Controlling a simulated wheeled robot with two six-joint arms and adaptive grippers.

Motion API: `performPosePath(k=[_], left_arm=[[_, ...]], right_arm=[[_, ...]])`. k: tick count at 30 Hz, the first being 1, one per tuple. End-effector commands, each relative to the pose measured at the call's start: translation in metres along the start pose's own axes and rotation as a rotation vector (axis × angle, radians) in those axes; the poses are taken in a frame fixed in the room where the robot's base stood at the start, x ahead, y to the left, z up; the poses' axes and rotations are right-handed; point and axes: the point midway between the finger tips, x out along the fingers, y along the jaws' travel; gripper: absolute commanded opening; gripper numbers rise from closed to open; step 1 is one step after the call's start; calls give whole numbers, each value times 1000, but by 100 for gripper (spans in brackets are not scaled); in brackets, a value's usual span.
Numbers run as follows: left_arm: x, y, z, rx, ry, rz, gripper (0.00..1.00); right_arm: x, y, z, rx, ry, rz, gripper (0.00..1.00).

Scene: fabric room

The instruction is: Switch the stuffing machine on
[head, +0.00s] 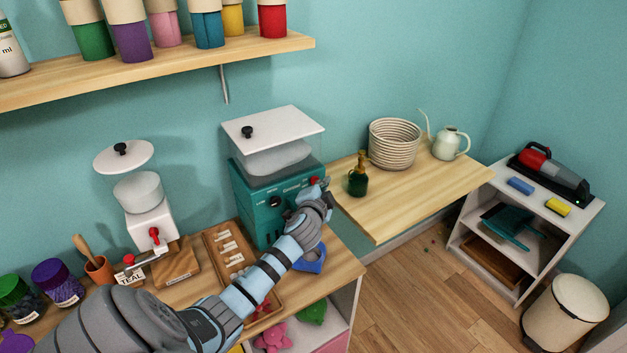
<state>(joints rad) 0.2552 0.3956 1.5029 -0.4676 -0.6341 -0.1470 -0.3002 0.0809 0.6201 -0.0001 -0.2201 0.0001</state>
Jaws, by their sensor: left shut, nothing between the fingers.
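The stuffing machine (252,199) is a teal box with a clear hopper of white filling and a white lid with a black knob. It stands at the back of the wooden worktop. Its front panel has a dark knob, small markings and a red part near the upper right. My left arm reaches across the worktop to it. My left gripper (322,186) is shut and empty, right at the panel's right side by the red part. I cannot tell whether it touches. The gripper and wrist hide the lower right of the panel. My right gripper is not in view.
A white hand-cranked machine (150,222) and a wooden tray (226,250) stand left of the stuffing machine. A blue object (311,262) lies below my wrist. On the right-hand table (420,205) are a green bottle (358,178), a rope basket (394,145) and a watering can (451,143).

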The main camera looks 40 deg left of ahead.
Motion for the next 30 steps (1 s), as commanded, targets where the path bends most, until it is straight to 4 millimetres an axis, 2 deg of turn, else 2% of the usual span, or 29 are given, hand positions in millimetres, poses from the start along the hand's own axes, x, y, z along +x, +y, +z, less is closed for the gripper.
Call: performPosePath(k=[30], left_arm=[[4, -4, 4, 0, 0, 0, 0]], right_arm=[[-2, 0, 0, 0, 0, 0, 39]])
